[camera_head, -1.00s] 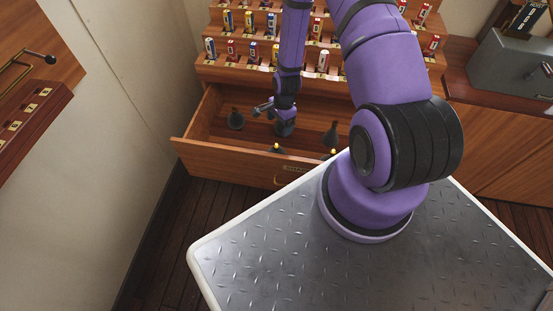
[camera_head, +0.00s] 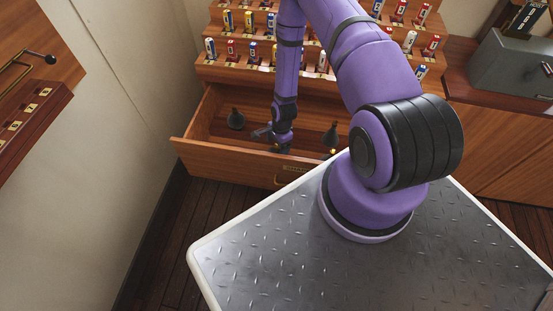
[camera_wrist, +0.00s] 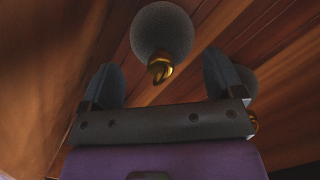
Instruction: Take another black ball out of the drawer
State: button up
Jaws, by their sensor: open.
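The open wooden drawer (camera_head: 215,160) holds dark ball-like objects with narrow tops. One black ball (camera_head: 236,121) is at the drawer's back left, and another (camera_head: 331,137) is at the right. My gripper (camera_head: 281,148) is down inside the drawer between them, near its front wall. In the wrist view my gripper (camera_wrist: 158,62) is open, with nothing held. A dark ball with a gold ring (camera_wrist: 160,30) lies ahead, between and beyond the fingertips. A second ball (camera_wrist: 247,80) is partly hidden behind the right finger.
A stepped wooden rack (camera_head: 245,75) with several small coloured items stands above the drawer. The drawer front has a handle (camera_head: 279,180). A pale wall (camera_head: 110,120) is on the left. A grey box (camera_head: 510,65) sits on the right counter.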

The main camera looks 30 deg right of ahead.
jog(key=shift+a+f, duration=0.2)
jog(key=shift+f, duration=1.25)
jog(key=c, duration=1.2)
jog(key=shift+w+r, duration=0.1)
jog(key=shift+c, duration=0.2)
